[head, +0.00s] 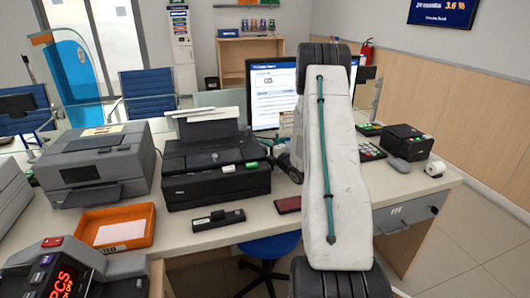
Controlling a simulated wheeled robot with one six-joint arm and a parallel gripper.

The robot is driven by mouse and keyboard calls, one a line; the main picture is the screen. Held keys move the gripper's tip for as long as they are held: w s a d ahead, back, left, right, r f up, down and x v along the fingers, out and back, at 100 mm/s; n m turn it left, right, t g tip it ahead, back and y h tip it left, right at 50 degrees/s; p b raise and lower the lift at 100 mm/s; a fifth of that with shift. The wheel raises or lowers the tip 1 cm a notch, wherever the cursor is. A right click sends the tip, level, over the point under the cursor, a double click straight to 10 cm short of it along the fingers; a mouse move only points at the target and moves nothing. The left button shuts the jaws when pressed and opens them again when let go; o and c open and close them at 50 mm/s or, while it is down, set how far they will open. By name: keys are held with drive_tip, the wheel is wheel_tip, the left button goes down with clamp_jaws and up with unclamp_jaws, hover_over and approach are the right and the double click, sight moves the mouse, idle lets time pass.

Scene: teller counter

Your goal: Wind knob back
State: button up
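No knob can be made out for sure in the head view. A black printer (215,185) with paper standing in its top sits mid-counter, with a small green part at its upper right. A dark grey rounded part shows between this printer and my arm; I cannot tell whether it belongs to my arm. My white arm link with a green cable rises through the right middle of the picture and hides the counter behind it. My gripper itself is not visible.
A grey printer (95,165), an orange tray (143,237) and a counting machine (75,268) stand to the left. A monitor (268,95) is partly behind my arm. A black terminal (406,142) is at right. A blue stool (268,250) stands below the counter's front.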

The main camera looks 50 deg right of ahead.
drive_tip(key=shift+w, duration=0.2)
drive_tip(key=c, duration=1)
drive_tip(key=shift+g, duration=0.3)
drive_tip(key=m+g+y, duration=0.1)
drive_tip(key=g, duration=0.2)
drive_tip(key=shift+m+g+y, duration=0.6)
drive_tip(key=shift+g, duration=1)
